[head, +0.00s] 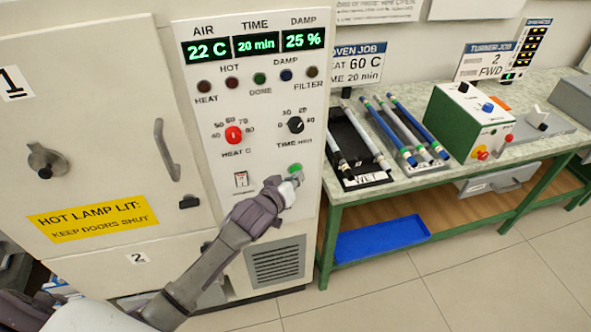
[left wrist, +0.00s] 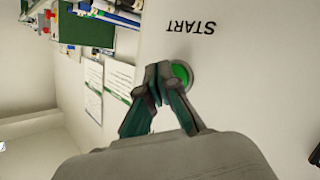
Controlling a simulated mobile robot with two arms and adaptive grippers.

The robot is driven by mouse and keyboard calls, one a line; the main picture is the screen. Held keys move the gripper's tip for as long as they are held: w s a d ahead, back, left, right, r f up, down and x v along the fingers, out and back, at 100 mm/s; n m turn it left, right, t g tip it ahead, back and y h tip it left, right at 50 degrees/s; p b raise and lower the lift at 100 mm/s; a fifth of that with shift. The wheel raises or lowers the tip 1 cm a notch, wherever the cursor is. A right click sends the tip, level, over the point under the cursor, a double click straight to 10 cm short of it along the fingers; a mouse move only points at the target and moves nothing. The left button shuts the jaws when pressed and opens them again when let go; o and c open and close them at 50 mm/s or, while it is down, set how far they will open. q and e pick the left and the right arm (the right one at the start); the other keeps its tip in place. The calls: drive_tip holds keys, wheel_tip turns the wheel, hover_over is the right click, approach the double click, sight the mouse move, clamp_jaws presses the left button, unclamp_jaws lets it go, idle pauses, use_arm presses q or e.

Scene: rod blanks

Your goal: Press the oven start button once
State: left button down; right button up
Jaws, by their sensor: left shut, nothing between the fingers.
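The green start button (head: 296,169) is on the lower part of the oven's control panel (head: 262,95). My left gripper (head: 290,186) is in front of the panel, just below the button in the head view. In the left wrist view, the gripper (left wrist: 159,75) is shut with its fingertips together and empty. The button (left wrist: 183,74) shows just right of the fingertips, partly behind a finger, under the word START. I cannot tell whether the fingertips touch the button. My right gripper is not in view.
The panel also holds a red heat knob (head: 233,134), a black time knob (head: 295,125) and a small switch (head: 241,179). The oven door (head: 80,120) is at left. A green-framed bench (head: 420,185) with rods on trays stands at right.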

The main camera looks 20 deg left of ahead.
use_arm(q)
drive_tip(key=shift+w+a, duration=0.25)
drive_tip(key=shift+w, duration=0.05)
idle(0.9)
drive_tip(key=shift+d, duration=0.1)
drive_tip(key=shift+s+d+p, duration=0.4)
drive_tip(key=shift+s+p, duration=0.15)
drive_tip(key=shift+s, duration=0.1)
drive_tip(key=s+d, duration=0.1)
drive_tip(key=s+p, duration=0.1)
drive_tip(key=s+d+p, duration=0.1)
drive_tip(key=s, duration=0.1)
drive_tip(key=shift+s+d, duration=0.1)
drive_tip(key=shift+d, duration=0.25)
idle(0.6)
